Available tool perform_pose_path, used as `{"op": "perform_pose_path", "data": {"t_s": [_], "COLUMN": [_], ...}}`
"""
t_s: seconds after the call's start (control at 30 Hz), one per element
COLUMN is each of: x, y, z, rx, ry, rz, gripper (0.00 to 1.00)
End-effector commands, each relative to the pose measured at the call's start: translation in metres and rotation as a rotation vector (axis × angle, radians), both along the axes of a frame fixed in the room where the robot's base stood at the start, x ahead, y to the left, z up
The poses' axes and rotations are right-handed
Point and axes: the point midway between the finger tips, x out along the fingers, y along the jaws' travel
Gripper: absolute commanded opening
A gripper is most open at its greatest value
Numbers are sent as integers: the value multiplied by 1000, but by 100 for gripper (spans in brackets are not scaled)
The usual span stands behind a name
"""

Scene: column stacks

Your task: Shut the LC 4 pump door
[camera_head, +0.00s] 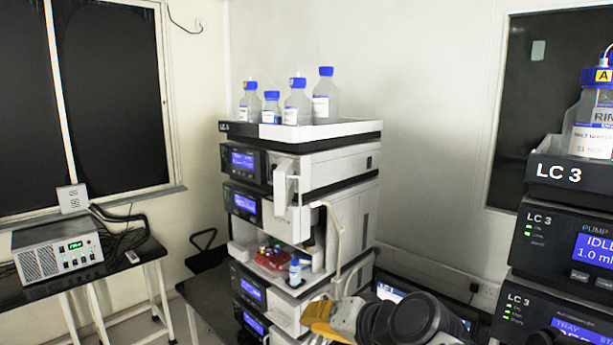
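A stack of instrument modules (245,203) stands in the middle of the camera_head view. The small label on its top tray is too small to read surely. A white door panel (282,190) sticks out from the front of the upper modules, at their right side, and looks open. My arm's end comes in at the bottom, with grey and black links and an orange part near my gripper (322,322). It is low, in front of the stack's lower right side and apart from the door panel. Its fingers cannot be made out clearly.
Several blue-capped bottles (298,103) stand on the stack's top tray. An open bay holds red items (272,258) and a small bottle (295,272). A pale bent tube (337,240) runs down the stack's right front. A stack marked LC 3 (560,174) stands at right.

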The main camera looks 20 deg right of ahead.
Motion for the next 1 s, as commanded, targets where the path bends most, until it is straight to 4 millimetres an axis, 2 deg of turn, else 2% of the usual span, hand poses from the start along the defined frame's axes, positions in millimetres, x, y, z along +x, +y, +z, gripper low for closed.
{"op": "perform_pose_path", "data": {"t_s": [0.03,0.1,0.2,0.3,0.43,0.63,1.0], "x": [26,56,85,102,110,130,206], "y": [-13,-34,-68,-98,-116,-113,-96], "z": [42,82,124,149,160,161,160], "rx": [124,300,507,648,733,746,743], "ry": [-47,-117,-204,-264,-301,-304,-303], "rz": [-63,-144,-244,-311,-351,-353,-351], "gripper": [0,0,0,0,0,0,0]}}
